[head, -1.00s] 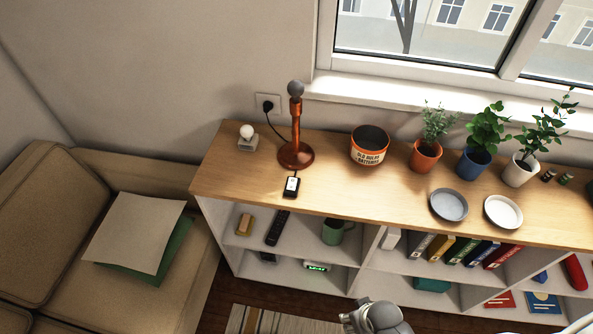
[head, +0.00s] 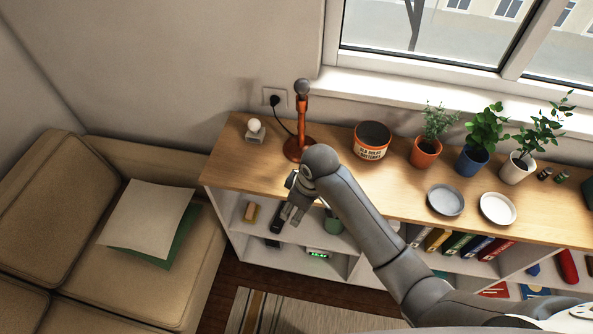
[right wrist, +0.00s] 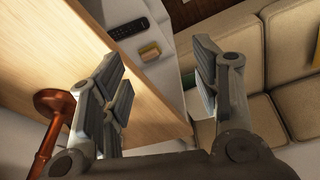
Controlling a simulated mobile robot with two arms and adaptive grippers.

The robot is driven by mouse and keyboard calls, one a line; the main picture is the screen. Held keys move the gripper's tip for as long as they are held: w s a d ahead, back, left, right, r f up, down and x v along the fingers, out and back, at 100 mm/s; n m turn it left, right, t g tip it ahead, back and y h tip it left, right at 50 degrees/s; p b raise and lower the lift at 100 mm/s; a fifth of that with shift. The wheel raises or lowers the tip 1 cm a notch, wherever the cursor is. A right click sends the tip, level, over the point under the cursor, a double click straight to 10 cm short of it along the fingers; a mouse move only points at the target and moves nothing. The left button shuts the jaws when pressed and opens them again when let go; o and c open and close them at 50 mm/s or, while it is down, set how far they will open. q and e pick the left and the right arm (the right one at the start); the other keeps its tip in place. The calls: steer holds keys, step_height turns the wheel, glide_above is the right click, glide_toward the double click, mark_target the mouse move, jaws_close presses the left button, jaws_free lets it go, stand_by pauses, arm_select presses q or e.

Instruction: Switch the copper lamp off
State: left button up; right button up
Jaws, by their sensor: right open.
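The copper lamp (head: 302,116) stands upright near the left end of the wooden shelf top, with a round base and a grey, dark-looking bulb (head: 302,87). Its base and lower stem also show at the left edge of the right wrist view (right wrist: 50,103). A black cord runs from the lamp to the wall socket (head: 276,97). The small black cord switch is hidden in both current views. My right gripper (head: 291,213) is open and empty, pointing down over the shelf's front edge, in front of the lamp. Its spread fingers show in the right wrist view (right wrist: 162,65). My left gripper is out of view.
A spare bulb on a small block (head: 254,130) stands left of the lamp. An orange-rimmed tub (head: 371,142), potted plants (head: 425,150) and two plates (head: 445,199) stand to the right. The sofa (head: 50,210) is at the left. Lower compartments hold a remote (right wrist: 128,28) and a yellow block (right wrist: 150,51).

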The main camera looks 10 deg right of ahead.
steer(key=w+r+n+h, duration=0.1)
steer(key=w+r+n, duration=0.15)
steer(key=w, duration=0.35)
steer(key=w+r+n+h, duration=0.1)
steer(key=w+r, duration=0.3)
steer(key=w, duration=0.2)
steer(key=f, duration=0.6)
steer(key=w+d+f+p, duration=0.1)
steer(key=f, duration=0.1)
steer(key=shift+f, duration=0.4)
steer(key=shift+w+f, duration=0.15)
steer(key=shift+f, duration=0.75)
